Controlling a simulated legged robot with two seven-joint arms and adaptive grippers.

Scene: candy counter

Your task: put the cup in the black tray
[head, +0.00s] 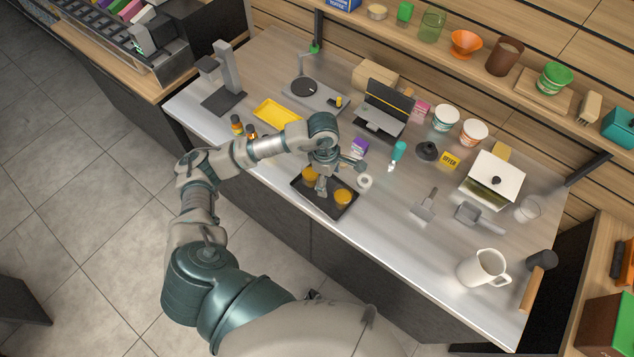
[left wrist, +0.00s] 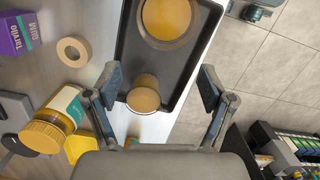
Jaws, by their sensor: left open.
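The black tray (head: 322,204) lies on the counter near its front edge, and it also shows in the left wrist view (left wrist: 205,45). Two amber round, cup-like things are in it: one (head: 310,174) at its left end and one (head: 343,197) at its right end. In the left wrist view, the smaller amber cup (left wrist: 143,95) shows between the fingertips and the larger amber one (left wrist: 167,20) beyond them. My left gripper (head: 321,187) is over the tray, open, with no visible contact on either. My right gripper is not in view.
A tape ring (head: 365,181) and a purple gum box (head: 359,147) stand close beyond the tray. Bottles (head: 237,125) and a yellow tray (head: 276,113) are to the left. A white pitcher (head: 483,268) is at the right. The counter just right of the tray is clear.

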